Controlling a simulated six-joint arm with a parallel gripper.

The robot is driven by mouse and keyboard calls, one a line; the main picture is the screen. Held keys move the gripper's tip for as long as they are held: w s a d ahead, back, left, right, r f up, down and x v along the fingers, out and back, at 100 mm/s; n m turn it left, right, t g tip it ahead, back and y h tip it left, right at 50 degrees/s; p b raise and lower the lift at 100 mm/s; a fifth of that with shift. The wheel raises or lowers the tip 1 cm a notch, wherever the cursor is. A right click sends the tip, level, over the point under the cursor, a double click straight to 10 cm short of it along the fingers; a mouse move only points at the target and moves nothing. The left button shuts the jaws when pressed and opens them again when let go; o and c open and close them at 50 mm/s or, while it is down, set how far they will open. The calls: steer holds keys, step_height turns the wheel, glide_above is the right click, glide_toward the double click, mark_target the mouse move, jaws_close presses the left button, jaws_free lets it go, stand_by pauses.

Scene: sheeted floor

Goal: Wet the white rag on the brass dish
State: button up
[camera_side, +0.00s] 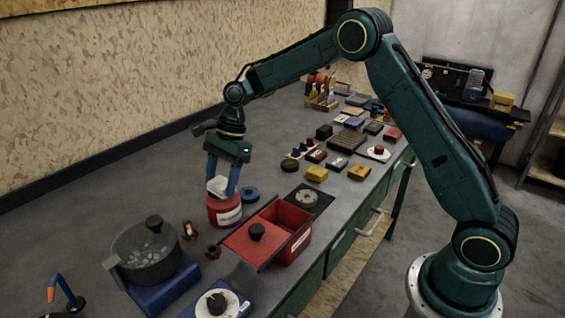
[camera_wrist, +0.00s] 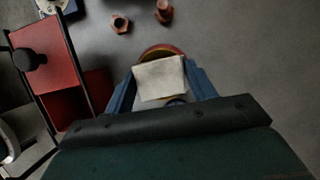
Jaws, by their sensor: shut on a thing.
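My gripper (camera_side: 222,187) points down with its blue fingers on either side of the white rag (camera_side: 216,186) and is shut on it. In the wrist view the rag (camera_wrist: 160,80) is a pale, roughly square cloth between the fingertips. A red can (camera_side: 224,214) with a white label stands upright right under the rag. Its round reddish-brown rim (camera_wrist: 158,51) shows past the rag's far edge in the wrist view. The brass dish cannot be clearly made out; the rag and fingers cover most of the can's top. I cannot tell whether the rag touches it.
A red bin with a black-knobbed lid (camera_side: 257,232) stands to the right of the can. A dark pot (camera_side: 147,252) on a blue base is at front left. A blue round lid (camera_side: 250,194) and small brown fittings (camera_side: 188,231) lie close by. The bench behind left is clear.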

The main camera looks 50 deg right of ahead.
mark_target(225, 178)
stand_by(0.4)
steer(key=shift+r, duration=3.5)
steer(key=shift+d+f, duration=0.1)
steer(key=shift+d+f+n, duration=0.35)
steer(key=shift+d+n, duration=0.2)
steer(key=shift+n, duration=0.05)
steer(key=shift+s+d+f+n+g+h, duration=0.75)
steer(key=shift+s+d+f+n, duration=0.65)
steer(key=shift+n, duration=1.4)
steer(key=shift+s+d+f+n+g+h, duration=0.8)
steer(key=shift+s+f+n, duration=0.65)
steer(key=shift+n, duration=1.35)
steer(key=shift+s+d+f+n+g+h, duration=0.65)
steer(key=shift+s+d+f+n, duration=0.85)
steer(key=shift+n, duration=1.3)
steer(key=shift+w+a+f, duration=0.25)
steer(key=shift+w, duration=0.15)
